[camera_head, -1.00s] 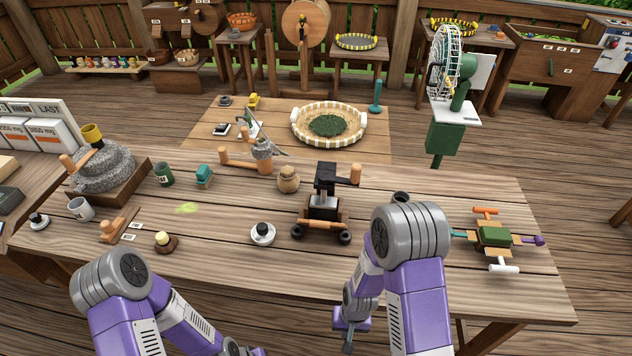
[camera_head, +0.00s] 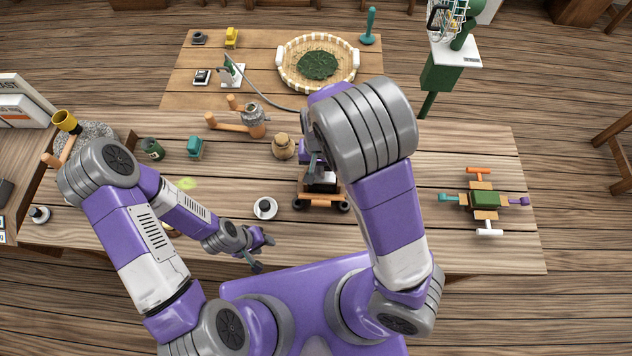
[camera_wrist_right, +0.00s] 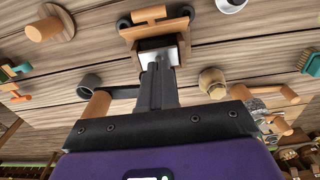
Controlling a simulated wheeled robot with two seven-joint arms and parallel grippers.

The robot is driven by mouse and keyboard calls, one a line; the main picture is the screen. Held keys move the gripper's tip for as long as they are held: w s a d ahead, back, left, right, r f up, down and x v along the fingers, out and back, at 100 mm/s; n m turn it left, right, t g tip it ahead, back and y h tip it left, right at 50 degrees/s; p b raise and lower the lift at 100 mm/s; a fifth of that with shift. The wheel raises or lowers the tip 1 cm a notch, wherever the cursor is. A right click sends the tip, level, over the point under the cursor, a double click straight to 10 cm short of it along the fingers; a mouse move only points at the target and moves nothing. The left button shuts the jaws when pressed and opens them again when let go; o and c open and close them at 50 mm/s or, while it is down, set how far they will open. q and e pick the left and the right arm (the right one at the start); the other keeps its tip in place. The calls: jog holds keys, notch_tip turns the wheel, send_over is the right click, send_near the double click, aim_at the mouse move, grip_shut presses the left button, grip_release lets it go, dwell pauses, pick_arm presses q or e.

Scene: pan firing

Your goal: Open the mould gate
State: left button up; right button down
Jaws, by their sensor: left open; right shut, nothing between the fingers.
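I cannot tell which part is the mould gate. My right gripper (camera_wrist_right: 158,62) is shut and empty, its tips over the metal box; contact cannot be told. In the head view my right arm hides much of the press top. My left gripper (camera_head: 264,253) is open and empty near the table's front edge.
A green block with coloured handles (camera_head: 484,199) is at the right. Table between the press and that block is clear.

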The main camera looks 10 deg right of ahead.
pick_arm(q)
jog(key=shift+w+f+b, duration=0.1)
jog(key=shift+f+b, duration=0.35)
jog(key=shift+f, duration=0.2)
pick_arm(e)
send_near(321, 200)
jog(key=w+f, duration=0.3)
jog(key=w, duration=0.1)
jog(key=f, duration=0.1)
jog(key=s+f, duration=0.2)
jog(key=shift+a, duration=0.3)
jog(key=shift+s+a+f, duration=0.1)
jog(key=shift+s+f, duration=0.25)
jog(key=shift+s, duration=0.05)
